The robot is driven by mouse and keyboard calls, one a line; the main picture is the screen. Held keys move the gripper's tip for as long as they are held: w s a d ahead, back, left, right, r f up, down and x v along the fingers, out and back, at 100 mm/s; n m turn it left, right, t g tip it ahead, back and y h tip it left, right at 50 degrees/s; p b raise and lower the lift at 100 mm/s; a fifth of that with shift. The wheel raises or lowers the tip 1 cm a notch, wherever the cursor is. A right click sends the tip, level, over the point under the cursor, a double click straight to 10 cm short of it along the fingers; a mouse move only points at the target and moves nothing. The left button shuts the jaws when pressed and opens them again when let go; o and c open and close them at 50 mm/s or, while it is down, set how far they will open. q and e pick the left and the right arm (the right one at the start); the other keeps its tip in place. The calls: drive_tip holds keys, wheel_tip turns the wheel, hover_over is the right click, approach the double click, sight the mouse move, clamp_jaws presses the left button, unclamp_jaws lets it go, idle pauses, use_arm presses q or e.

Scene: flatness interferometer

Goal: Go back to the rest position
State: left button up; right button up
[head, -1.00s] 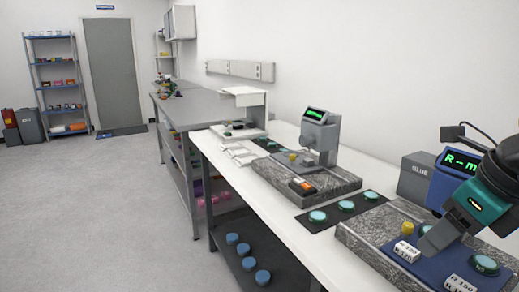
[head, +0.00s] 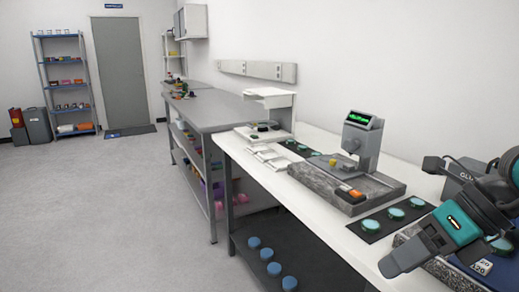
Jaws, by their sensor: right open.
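My right gripper (head: 393,268) reaches in from the right edge, with a teal wrist part and grey fingers pointing down and left. It is above the front edge of the white bench (head: 262,170). I see nothing held in it. The arm covers much of the near stone plate (head: 428,268) and its blue mat. My left gripper is out of view. A grey gauge stand with a green display (head: 362,119) stands on a farther stone plate (head: 325,184).
A black mat (head: 370,226) with several teal discs lies between the plates. A dark box (head: 455,184) stands behind my right arm. A grey table (head: 215,110) continues toward the back. Blue round pieces (head: 267,254) sit on the lower shelf. The floor at left is clear.

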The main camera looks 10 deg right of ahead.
drive_tip(key=w+a+m+t+y, duration=0.2)
drive_tip(key=a+m+y, duration=0.3)
drive_tip(key=a+y, duration=0.3)
drive_tip(key=w+d+f+m+t+h+p, duration=0.1)
drive_tip(key=w+d+f+m+t, duration=0.15)
drive_tip(key=m+t, duration=0.45)
drive_tip(key=w+d+f+m+t+h, duration=0.15)
drive_tip(key=f+m+t, duration=0.25)
drive_tip(key=m, duration=0.4)
wheel_tip(320, 180, down, 11)
drive_tip(key=m+h, duration=0.8)
drive_tip(key=m, duration=0.2)
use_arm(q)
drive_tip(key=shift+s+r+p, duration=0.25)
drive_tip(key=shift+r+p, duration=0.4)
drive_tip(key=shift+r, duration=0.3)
use_arm(e)
drive_tip(key=s+a+f+m+g+h, duration=0.1)
drive_tip(key=s+a+f+m+g, duration=0.1)
drive_tip(key=f, duration=0.5)
drive_tip(key=s+a+f+m+g+h, duration=0.1)
drive_tip(key=s+a+f+m+g, duration=0.2)
drive_tip(key=s+f, duration=0.4)
drive_tip(key=shift+s+a+m+g, duration=0.3)
drive_tip(key=shift+a+m, duration=0.1)
drive_tip(key=shift+m, duration=0.4)
